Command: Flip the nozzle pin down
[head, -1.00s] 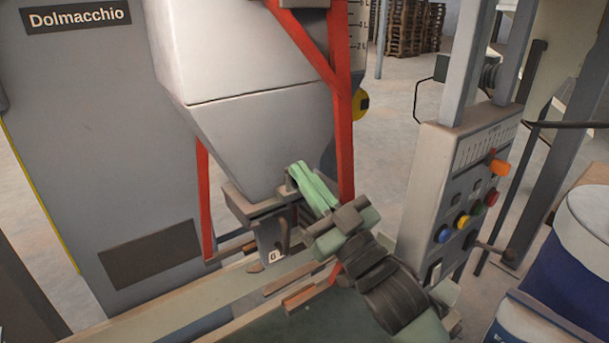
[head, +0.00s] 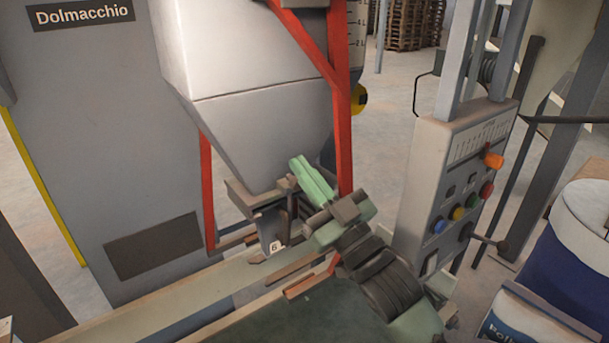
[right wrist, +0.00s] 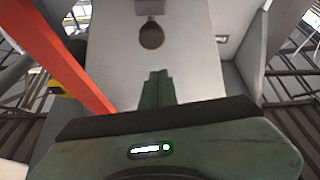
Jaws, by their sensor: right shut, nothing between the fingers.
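The nozzle (head: 268,228) hangs under the grey hopper (head: 262,135) and carries a small white numbered label. A dark upright piece (head: 291,208) stands at its right side; it may be the nozzle pin, but I cannot tell its position surely. My right gripper (head: 303,166) is shut and empty, its green fingers in front of the hopper's lower right edge, just above the nozzle. I cannot tell whether it touches anything. In the right wrist view the shut fingers (right wrist: 157,88) point at a grey surface with a dark round spot (right wrist: 151,35). My left gripper is out of view.
A red frame bar (head: 343,110) runs down close behind my right gripper. The control panel (head: 455,185) with coloured buttons and an orange knob stands to the right. A conveyor (head: 130,325) with side rails lies below. A blue drum (head: 560,270) is at the far right.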

